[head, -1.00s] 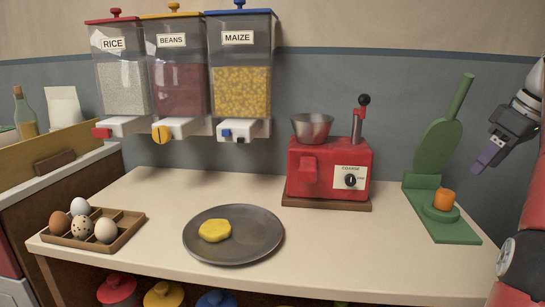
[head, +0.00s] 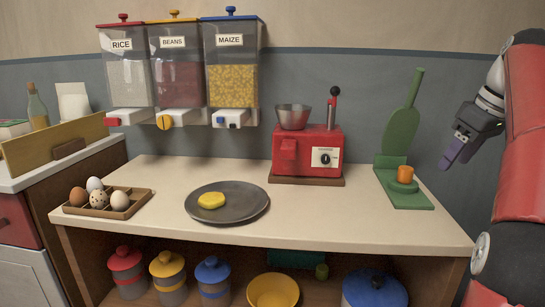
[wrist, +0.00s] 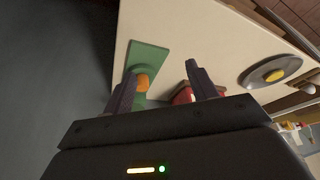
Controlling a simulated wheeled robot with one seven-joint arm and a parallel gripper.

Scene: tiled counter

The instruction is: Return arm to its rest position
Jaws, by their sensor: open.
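My gripper (head: 451,158) hangs in the air at the right of the head view, to the right of the green press and above counter height. In the wrist view my gripper (wrist: 160,90) has its two fingers wide apart with nothing held between them. My red arm stands at the right edge of the head view. The counter (head: 330,215) lies below and to the left of the gripper, and the gripper touches nothing on it.
A green press (head: 400,135) with an orange piece (head: 405,174) stands at the counter's right end. A red grinder (head: 308,152), a dark plate (head: 240,214) with a yellow patty (head: 211,200) and an egg tray (head: 131,206) are farther left. Dispensers (head: 231,85) hang behind. The counter's front right is clear.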

